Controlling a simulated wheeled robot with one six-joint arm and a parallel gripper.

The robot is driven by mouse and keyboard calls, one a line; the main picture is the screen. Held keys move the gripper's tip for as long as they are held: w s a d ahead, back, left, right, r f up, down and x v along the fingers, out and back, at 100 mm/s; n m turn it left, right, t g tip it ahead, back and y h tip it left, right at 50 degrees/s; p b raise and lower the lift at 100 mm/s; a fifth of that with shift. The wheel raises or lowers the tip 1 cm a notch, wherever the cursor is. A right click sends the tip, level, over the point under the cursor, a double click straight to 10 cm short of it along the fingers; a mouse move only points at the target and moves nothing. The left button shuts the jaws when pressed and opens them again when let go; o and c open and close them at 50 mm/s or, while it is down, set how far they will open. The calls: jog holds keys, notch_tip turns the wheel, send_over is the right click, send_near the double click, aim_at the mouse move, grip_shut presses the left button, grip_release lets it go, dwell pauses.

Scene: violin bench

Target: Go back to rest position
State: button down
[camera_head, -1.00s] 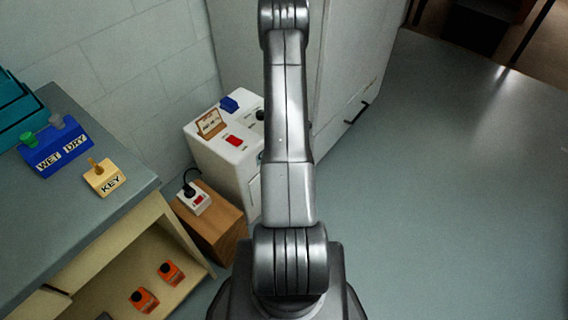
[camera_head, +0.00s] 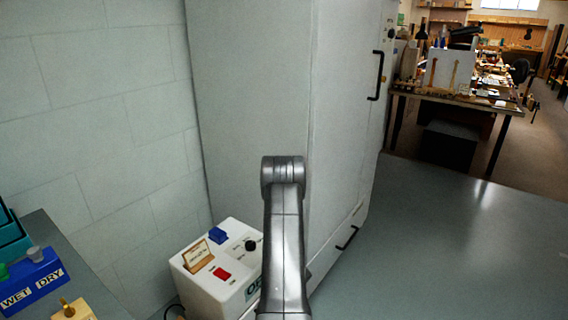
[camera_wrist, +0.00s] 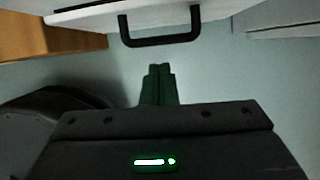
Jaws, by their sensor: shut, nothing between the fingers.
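In the wrist view my gripper (camera_wrist: 158,68) has its two dark fingers together, with nothing between them. It points toward a black bar handle (camera_wrist: 160,38) on a white front, and a strip of floor shows between fingers and handle. In the head view my arm rises in the lower middle, and its gripper end is not visible there.
A white box (camera_head: 222,285) with a red switch and a black knob stands left of my arm. A tall grey cabinet (camera_head: 250,90) with black handles is behind. A blue WET/DRY holder (camera_head: 30,285) sits lower left. Open floor (camera_head: 440,240) lies right; a cluttered workbench (camera_head: 455,92) stands farther back.

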jog(key=f, duration=0.1)
jog(key=w+a+f, duration=0.1)
jog(key=shift+w+a+f, duration=0.15)
jog(key=shift+a+f, duration=0.15)
jog(key=shift+f, duration=0.1)
dwell(0.3)
